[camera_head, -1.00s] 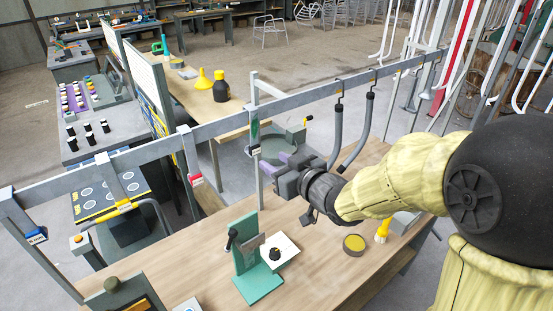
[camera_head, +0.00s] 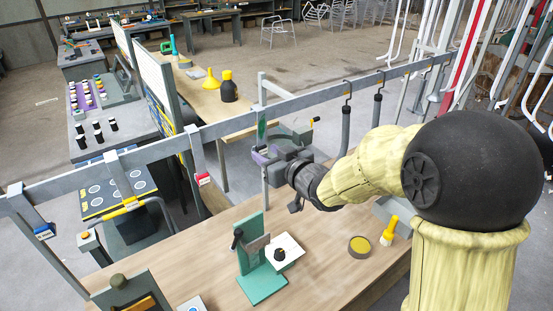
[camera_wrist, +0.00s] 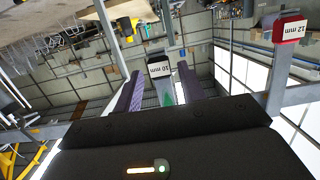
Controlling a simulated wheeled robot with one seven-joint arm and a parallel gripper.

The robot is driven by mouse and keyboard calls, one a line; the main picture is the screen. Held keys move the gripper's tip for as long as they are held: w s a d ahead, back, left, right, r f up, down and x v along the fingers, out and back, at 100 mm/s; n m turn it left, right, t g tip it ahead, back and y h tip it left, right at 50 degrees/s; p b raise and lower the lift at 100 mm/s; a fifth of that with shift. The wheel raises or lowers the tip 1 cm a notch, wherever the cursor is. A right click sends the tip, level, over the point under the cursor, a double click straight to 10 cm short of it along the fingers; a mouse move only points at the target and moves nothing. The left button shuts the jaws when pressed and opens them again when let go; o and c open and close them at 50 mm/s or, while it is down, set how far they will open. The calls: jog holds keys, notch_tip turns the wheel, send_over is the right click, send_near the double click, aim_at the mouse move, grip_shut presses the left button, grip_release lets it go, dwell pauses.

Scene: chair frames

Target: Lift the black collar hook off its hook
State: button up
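The black collar hook, with its black collar and white "10 mm" label (camera_wrist: 159,68), shows near the middle of the wrist view. My gripper (camera_wrist: 157,88) is open, with one purple-padded finger on each side of the collar. I cannot tell whether either finger touches it. In the head view my gripper (camera_head: 270,153) is up at the grey rail (camera_head: 235,125), over the far side of the bench. There my gripper largely hides the black collar.
A red collar hook (camera_head: 203,179) hangs to the left on the rail and shows "12 mm" in the wrist view (camera_wrist: 289,28). Yellow (camera_head: 128,204) and blue (camera_head: 42,232) ones are farther left. A green stand (camera_head: 257,265) stands on the wooden bench (camera_head: 325,275).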

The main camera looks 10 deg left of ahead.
jog(key=shift+x, duration=1.1)
jog(key=shift+s+d, duration=0.1)
jog(key=shift+d, duration=0.05)
grip_shut()
jog(key=shift+r, duration=0.1)
jog(key=shift+r+p, duration=0.85)
jog(key=shift+r, duration=0.25)
jog(key=shift+s+d, duration=0.15)
jog(key=shift+b+v, duration=0.45)
jog(key=shift+v, duration=0.55)
jog(key=shift+s+d+f, duration=0.1)
jog(key=shift+d+f, duration=0.05)
jog(key=shift+f, duration=0.1)
jog(key=shift+v, duration=2.6)
